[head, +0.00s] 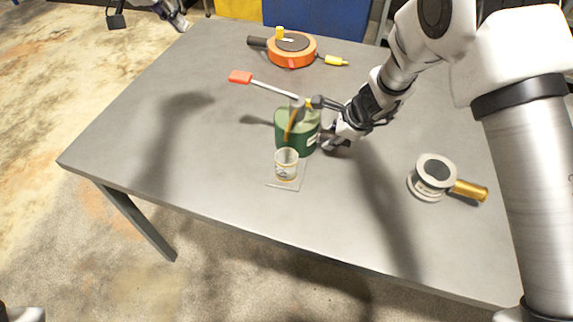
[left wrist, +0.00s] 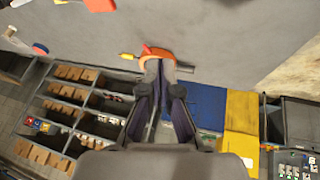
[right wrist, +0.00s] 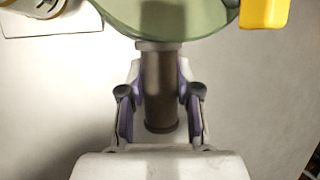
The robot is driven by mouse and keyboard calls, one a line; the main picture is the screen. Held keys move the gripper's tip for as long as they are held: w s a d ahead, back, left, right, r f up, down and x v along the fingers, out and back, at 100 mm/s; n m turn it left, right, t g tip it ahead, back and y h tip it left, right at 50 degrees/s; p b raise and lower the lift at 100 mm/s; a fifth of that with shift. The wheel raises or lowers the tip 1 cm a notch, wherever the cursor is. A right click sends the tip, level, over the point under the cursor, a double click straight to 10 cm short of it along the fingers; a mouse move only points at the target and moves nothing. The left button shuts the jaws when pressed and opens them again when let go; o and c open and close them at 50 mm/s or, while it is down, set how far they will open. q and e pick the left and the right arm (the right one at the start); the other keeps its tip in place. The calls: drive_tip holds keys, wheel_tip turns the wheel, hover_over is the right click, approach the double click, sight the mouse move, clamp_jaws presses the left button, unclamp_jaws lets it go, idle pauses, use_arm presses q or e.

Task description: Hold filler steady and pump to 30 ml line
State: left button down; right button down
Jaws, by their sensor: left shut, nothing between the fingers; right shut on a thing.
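The green filler (head: 284,132) stands upright on the table, with a pale pump lever ending in a red grip (head: 240,77) raised to the left. A thin amber strip runs down its front; I cannot tell whether it is liquid or a part. A small clear measuring cup (head: 286,168) stands just in front; its lines and level are too small to read. My right gripper (right wrist: 160,98) is shut on the filler's dark brown handle (right wrist: 160,80), at the filler's right side. My left gripper (left wrist: 160,68) is shut and empty, high beyond the table's far left edge, away from the lever.
The cup stands on a thin square plate (head: 288,186). An orange reel-like device (head: 291,58) lies at the back. A round grey item with a brass-coloured handle (head: 432,178) lies at the right. The table's left part (head: 140,150) is clear. Blue and yellow panels stand behind.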

sight(238, 77)
use_arm(q)
drive_tip(key=s+d+m+g+y, duration=0.1)
drive_tip(key=s+d+m, duration=0.15)
drive_tip(key=d, duration=0.35)
drive_tip(key=s+d+m+g+y, duration=0.1)
drive_tip(key=d+m+y, duration=0.15)
drive_tip(key=d, duration=0.35)
drive_tip(key=shift+h, duration=0.35)
drive_tip(key=shift+s+a+x, duration=0.1)
drive_tip(key=shift+s+x, duration=0.05)
drive_tip(key=shift+x, duration=1)
drive_tip(key=shift+s+a+x, duration=0.1)
drive_tip(key=shift+s+x, duration=0.05)
drive_tip(key=shift+x, duration=1)
drive_tip(key=shift+s+a+x, duration=0.1)
drive_tip(key=shift+s+x, duration=0.05)
drive_tip(key=shift+x, duration=0.95)
drive_tip(key=shift+f, duration=0.2)
